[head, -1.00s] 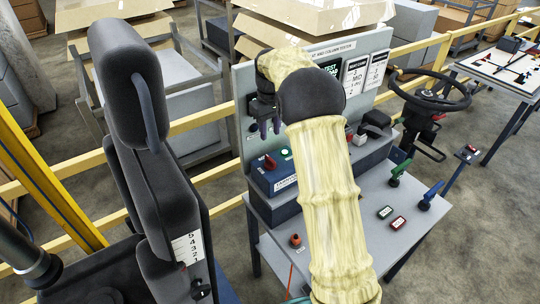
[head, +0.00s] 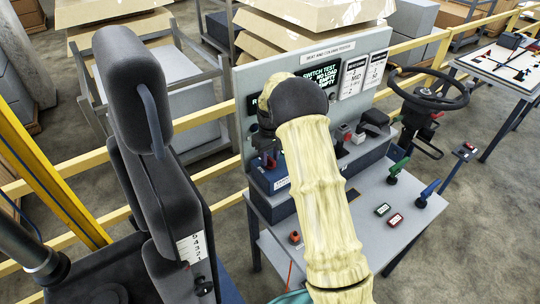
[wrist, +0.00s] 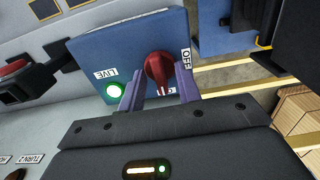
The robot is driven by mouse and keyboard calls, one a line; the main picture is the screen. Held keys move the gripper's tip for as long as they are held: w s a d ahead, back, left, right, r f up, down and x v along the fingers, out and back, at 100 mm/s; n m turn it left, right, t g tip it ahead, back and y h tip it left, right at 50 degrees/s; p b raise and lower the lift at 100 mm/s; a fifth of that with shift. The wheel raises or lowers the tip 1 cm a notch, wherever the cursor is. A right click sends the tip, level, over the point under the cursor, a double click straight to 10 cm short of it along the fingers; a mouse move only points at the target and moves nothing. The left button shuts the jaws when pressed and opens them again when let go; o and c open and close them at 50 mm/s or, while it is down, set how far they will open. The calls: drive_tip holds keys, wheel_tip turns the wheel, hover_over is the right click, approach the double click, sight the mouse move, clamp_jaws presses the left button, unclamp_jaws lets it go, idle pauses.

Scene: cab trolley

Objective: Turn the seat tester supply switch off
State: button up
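The supply switch is a red rotary knob (wrist: 157,66) on a blue panel (wrist: 122,44) in the wrist view. An OFF label (wrist: 187,58) is beside it on the right; another label under the knob is partly hidden. A lit green lamp (wrist: 114,90) marked LIVE is to its left. My gripper (wrist: 160,88) has its two purple fingers apart, one on each side of the knob's near end. I cannot tell whether they touch it. In the head view my gripper (head: 268,160) is down at the blue switch box (head: 282,205), and my arm hides the knob.
The tester's upright panel (head: 300,62) with a screen (head: 322,78) stands behind the box. A seat (head: 150,150) is close on the left. A red button (wrist: 14,68) sits left in the wrist view. Levers and a steering wheel (head: 430,90) are to the right.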

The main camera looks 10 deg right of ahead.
clamp_jaws()
drive_tip(key=shift+n, duration=0.3)
drive_tip(key=n, duration=0.4)
drive_tip(key=shift+b, duration=0.4)
drive_tip(key=n, duration=0.4)
drive_tip(key=shift+n, duration=0.3)
drive_tip(key=n+p, duration=0.1)
drive_tip(key=n, duration=0.3)
drive_tip(key=shift+r, duration=0.1)
drive_tip(key=shift+n+p, duration=0.5)
drive_tip(key=shift+n, duration=1.9)
